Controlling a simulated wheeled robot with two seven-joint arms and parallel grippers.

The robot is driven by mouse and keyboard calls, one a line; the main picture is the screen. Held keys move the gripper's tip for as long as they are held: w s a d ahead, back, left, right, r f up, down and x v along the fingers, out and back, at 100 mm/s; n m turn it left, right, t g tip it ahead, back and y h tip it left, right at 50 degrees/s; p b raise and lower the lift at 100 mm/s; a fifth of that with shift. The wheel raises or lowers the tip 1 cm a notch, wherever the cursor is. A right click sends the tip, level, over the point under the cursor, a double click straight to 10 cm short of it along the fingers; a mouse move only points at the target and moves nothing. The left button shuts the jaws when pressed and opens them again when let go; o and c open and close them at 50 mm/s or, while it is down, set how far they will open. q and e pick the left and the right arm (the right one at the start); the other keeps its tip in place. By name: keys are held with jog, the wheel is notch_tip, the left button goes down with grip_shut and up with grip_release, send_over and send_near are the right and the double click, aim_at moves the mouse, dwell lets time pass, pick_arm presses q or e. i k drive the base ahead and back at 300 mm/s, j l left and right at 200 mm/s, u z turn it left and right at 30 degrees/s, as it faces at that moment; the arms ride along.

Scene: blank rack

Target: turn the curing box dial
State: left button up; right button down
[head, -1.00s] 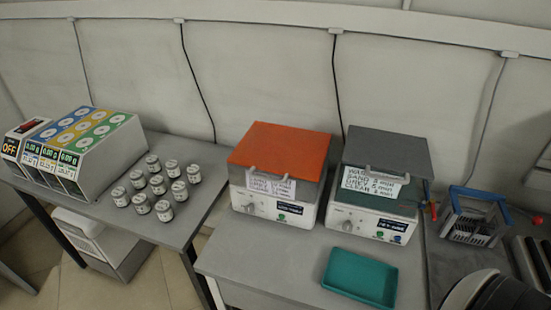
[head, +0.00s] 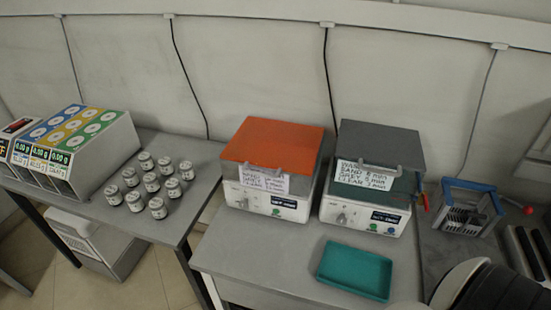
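Two similar boxes stand side by side on the right-hand table, and I cannot tell for sure which is the curing box. One has an orange lid (head: 275,143); the other has a dark grey lid (head: 380,145). Both lids look shut. Each has a white front with a small pale dial, one on the orange-lidded box (head: 243,203) and one on the grey-lidded box (head: 342,218). The dial settings are too small to read. Each front also has a dark display and a coloured button. A paper of times in minutes hangs on the grey-lidded box. Neither gripper shows.
A teal tray (head: 354,271) lies in front of the grey-lidded box. A blue-handled rack (head: 468,207) stands to the right. On the left table are several small jars (head: 151,182) and a dispenser with coloured top panels (head: 75,150).

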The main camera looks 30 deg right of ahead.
aim_at(243, 204)
jog(key=j+z, duration=0.3)
jog(key=j, duration=0.7)
jog(key=j+z, duration=0.3)
jog(key=j, duration=0.75)
